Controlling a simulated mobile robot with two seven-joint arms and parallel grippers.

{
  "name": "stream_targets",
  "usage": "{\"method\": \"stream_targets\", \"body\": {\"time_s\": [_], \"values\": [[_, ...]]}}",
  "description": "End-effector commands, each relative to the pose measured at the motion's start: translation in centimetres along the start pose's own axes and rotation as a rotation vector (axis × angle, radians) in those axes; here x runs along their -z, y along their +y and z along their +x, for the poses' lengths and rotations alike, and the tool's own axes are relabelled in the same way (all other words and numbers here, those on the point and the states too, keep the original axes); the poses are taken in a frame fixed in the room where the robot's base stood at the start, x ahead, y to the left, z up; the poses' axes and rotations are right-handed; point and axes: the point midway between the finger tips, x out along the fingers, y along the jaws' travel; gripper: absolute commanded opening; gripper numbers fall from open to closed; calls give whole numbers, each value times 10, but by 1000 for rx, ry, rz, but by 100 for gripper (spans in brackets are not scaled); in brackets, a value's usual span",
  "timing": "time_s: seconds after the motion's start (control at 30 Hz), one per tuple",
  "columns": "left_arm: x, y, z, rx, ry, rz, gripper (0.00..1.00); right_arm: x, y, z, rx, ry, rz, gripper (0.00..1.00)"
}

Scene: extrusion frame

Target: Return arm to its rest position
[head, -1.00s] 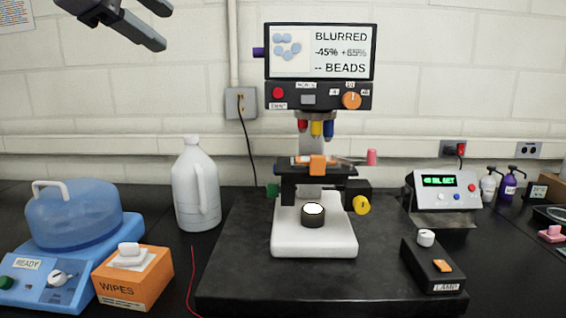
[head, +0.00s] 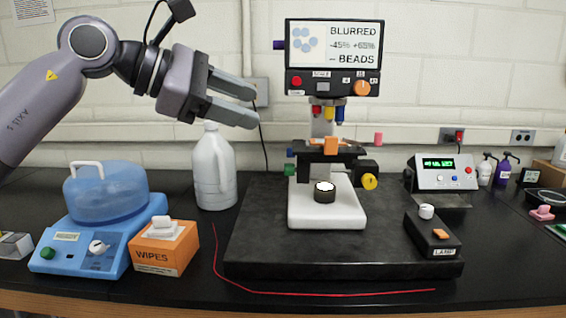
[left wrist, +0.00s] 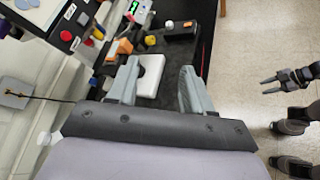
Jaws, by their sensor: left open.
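My left arm (head: 45,110) comes in from the left in the head view, raised above the bench. My left gripper (head: 253,106) is open and empty, its fingers pointing right towards the microscope (head: 299,208) and apart from it. In the left wrist view, both fingers of the left gripper (left wrist: 158,72) are spread, with the microscope's white base (left wrist: 150,78) seen beyond them. My right gripper (left wrist: 264,78) shows at the right of the left wrist view, over the pale floor. Its fingers look apart and empty. It is not in the head view.
A white jug (head: 212,170) stands below the left gripper. A blue bath (head: 105,192) and an orange wipes box (head: 165,253) stand at left. The dark slab (head: 262,225) bears the microscope and a lamp box (head: 432,236). A red cord (head: 300,293) lies along the front.

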Motion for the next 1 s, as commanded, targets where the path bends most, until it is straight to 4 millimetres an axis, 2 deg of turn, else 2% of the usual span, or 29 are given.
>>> {"method": "stream_targets", "body": {"time_s": [0.03, 0.2, 0.4, 0.57, 0.77, 1.0], "values": [[6, -14, 16, 34, -65, -77, 51, 0, 0, 0, 0, 0, 0, 43], [15, -49, 50, 112, -285, -354, 51, -1, 0, 0, 1, -1, 0, 43], [30, -79, 73, 178, -520, -727, 51, -1, 0, 0, 1, -2, 0, 43], [51, -97, 81, 206, -689, -1053, 51, -2, -1, -1, 1, -3, 1, 43], [94, -116, 86, 206, -877, -1483, 51, -2, -1, -1, 2, -4, 1, 43], [168, -151, 87, 144, -1072, -2022, 51, -2, -1, -1, 2, -4, 1, 43]]}}
